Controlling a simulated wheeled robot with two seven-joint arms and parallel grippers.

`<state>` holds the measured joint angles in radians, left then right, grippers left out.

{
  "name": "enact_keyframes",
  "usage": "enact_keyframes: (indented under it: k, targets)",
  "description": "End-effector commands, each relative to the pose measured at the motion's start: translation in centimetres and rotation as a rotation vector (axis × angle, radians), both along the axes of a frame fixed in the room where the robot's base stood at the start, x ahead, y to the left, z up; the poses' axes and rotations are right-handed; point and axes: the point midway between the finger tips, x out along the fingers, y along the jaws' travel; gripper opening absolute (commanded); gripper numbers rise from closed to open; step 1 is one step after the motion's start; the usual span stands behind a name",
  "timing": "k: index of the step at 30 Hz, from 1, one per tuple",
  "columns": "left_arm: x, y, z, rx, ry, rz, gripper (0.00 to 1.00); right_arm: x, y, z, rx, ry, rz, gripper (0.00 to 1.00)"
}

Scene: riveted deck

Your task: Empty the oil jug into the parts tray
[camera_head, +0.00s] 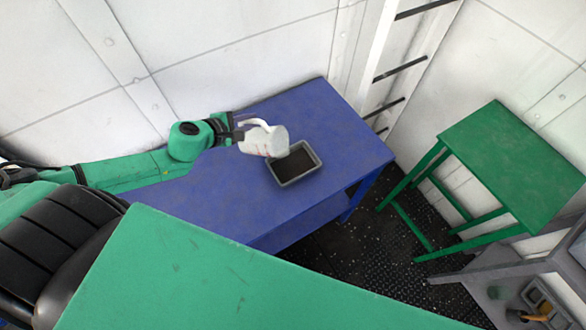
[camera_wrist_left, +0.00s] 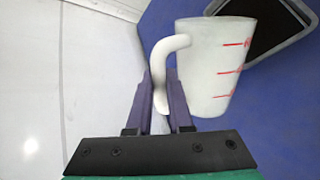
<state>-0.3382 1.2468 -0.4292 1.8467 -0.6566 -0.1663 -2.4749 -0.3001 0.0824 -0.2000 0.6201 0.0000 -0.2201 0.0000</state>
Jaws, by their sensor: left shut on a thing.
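The oil jug (camera_head: 262,141) is a white jug with red marks and a side handle. It is tilted, with its mouth toward the parts tray (camera_head: 273,172), at the tray's upper left edge in the head view. The tray is grey and rectangular with a dark inside, and sits on the blue table. My left gripper (camera_head: 238,135) is shut on the jug's handle, which shows between the fingers in the left wrist view (camera_wrist_left: 160,95). The jug's inside is hidden, and I cannot see a stream. My right gripper is not in view.
The blue table (camera_head: 335,130) has free room around the tray. A green table (camera_head: 515,165) stands at the right. A grey shelf (camera_head: 480,268) with small items is at the lower right. A green surface (camera_head: 190,275) fills the lower foreground. A ladder (camera_head: 400,70) is on the wall.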

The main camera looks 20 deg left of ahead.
Motion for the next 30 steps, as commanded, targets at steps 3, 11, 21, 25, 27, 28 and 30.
enact_keyframes:
  k: [3,11,21,25,27,28,30]
  targets:
    - [0.0,0.4,2.7,-0.062,0.000,0.004,0.00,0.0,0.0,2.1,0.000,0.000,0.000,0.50]
    - [0.0,1.9,1.0,-0.272,-0.011,0.014,0.00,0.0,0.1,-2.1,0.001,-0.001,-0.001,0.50]
    - [0.1,4.1,-1.5,-0.547,-0.019,0.022,0.00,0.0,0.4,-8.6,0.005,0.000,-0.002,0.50]
    - [0.1,5.3,-2.5,-0.632,-0.020,0.027,0.00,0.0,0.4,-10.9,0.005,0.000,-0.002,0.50]
    - [0.1,5.9,-3.0,-0.675,-0.020,0.028,0.00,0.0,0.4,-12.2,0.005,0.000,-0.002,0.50]
    - [0.1,6.2,-3.2,-0.694,-0.022,0.030,0.00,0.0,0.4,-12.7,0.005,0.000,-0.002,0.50]
    - [0.1,6.7,-3.7,-0.737,-0.023,0.032,0.00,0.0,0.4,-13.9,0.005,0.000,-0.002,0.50]
